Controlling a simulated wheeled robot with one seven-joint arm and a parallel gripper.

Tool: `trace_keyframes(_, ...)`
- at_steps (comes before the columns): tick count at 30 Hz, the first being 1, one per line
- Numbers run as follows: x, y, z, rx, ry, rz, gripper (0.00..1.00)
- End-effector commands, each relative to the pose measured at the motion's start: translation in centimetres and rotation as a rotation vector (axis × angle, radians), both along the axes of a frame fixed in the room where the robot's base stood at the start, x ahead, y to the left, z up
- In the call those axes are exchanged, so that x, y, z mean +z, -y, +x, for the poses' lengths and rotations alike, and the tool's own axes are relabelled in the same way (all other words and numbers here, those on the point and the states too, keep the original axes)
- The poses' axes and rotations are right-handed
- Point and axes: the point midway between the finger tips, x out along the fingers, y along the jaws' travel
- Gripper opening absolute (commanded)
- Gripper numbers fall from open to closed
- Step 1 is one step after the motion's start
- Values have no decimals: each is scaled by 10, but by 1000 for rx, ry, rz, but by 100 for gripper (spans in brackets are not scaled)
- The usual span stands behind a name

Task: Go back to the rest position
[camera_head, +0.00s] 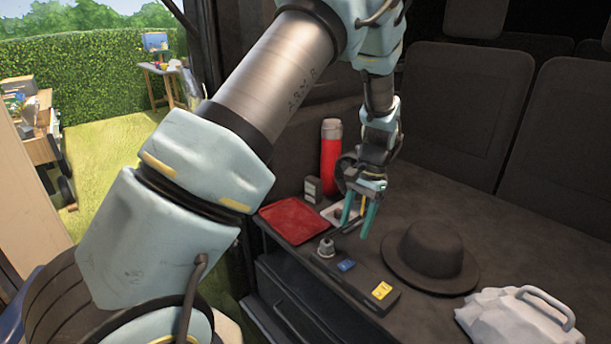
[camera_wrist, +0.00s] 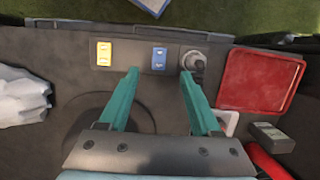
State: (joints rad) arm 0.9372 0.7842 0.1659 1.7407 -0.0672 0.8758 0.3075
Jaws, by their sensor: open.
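My gripper (camera_head: 357,217) is open and empty, with its two teal fingers pointing down above the dark cargo floor of a vehicle. In the wrist view my gripper (camera_wrist: 158,90) shows the same fingers spread apart with nothing between them. It hangs near a small white tray (camera_head: 333,214), just behind a dark strip that carries a yellow block (camera_head: 382,290), a blue block (camera_head: 346,265) and a grey knob-like piece (camera_head: 326,248). In the wrist view the yellow block (camera_wrist: 104,53) and blue block (camera_wrist: 159,58) lie beyond the fingertips.
A red tray (camera_head: 293,220) lies left of my gripper, with a red bottle (camera_head: 331,160) and a small dark box (camera_head: 312,190) behind. A black hat (camera_head: 431,252) and a crumpled light-grey bag (camera_head: 515,318) lie to the right. Seat backs (camera_head: 465,105) close off the rear.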

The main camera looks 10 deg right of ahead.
Motion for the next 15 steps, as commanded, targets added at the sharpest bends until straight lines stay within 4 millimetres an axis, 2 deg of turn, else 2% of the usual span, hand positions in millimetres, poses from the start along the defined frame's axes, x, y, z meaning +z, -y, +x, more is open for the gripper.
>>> trace_keyframes(2,6,-9,4,27,6,-8,65)
trace_keyframes(5,22,-38,15,110,24,-35,65)
trace_keyframes(8,46,-86,26,246,59,-77,65)
trace_keyframes(10,64,-127,28,357,92,-108,65)
trace_keyframes(15,97,-217,12,614,184,-173,65)
